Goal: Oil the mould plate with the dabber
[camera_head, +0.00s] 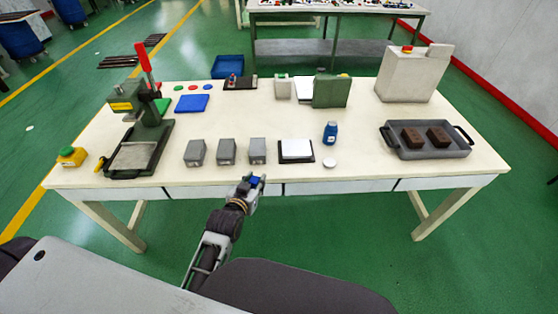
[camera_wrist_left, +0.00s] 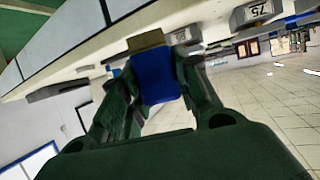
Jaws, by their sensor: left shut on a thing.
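In the head view the dabber shows only as a small blue patch at the fingertips. A flat grey plate (camera_head: 134,157), which may be the mould plate, lies in the dark base of the green press at the left. The gripper is well apart from it. My right gripper is not in view.
The press (camera_head: 142,103) has a raised red lever. A blue bottle (camera_head: 330,134) and a tray (camera_head: 461,152) with two brown blocks are to the right. The table's centre is clear.

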